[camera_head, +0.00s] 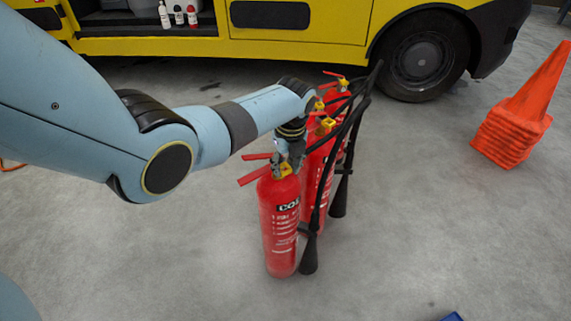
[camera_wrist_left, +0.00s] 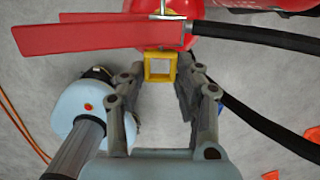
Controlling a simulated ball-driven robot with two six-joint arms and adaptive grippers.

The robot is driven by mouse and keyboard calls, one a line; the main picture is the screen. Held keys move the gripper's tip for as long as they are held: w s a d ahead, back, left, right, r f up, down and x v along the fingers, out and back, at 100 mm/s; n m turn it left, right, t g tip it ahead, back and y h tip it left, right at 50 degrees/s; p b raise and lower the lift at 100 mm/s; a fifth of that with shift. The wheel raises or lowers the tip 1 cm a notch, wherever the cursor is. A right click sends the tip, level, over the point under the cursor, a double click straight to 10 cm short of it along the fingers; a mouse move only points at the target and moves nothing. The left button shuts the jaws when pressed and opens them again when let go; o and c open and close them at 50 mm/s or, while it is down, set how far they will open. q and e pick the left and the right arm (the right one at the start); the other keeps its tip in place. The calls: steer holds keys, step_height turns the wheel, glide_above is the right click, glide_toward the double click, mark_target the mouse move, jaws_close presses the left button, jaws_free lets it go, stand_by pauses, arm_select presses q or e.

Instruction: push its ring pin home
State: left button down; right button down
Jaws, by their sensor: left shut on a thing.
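The nearest red extinguisher (camera_head: 280,228) stands upright on the floor, with red levers (camera_head: 258,167) at its top and a black hose. My left gripper (camera_head: 289,160) is at its valve head, coming down from above. In the left wrist view its yellow ring pin (camera_wrist_left: 160,67) shows as a square ring between my left fingers, below the red levers (camera_wrist_left: 100,33). The gripper is shut on the ring. The pin's shaft is hidden, so its depth cannot be told. My right gripper is not in view.
More red extinguishers (camera_head: 314,185) stand close behind, with black hoses and horns at their right. A stack of orange cones (camera_head: 516,120) is at the right. A yellow vehicle (camera_head: 215,48) stands at the back. The floor in front is mostly clear.

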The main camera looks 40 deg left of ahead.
arm_select(q)
steer(key=p, duration=0.2)
steer(key=shift+p, duration=0.3)
stand_by(4.8)
steer(key=shift+a, duration=0.1)
stand_by(0.4)
steer(key=c, duration=0.9)
jaws_free()
steer(key=shift+o, duration=0.2)
step_height(320, 180, up, 12)
steer(key=d, duration=0.1)
steer(key=shift+s+d, duration=0.25)
steer(key=shift+d, duration=0.1)
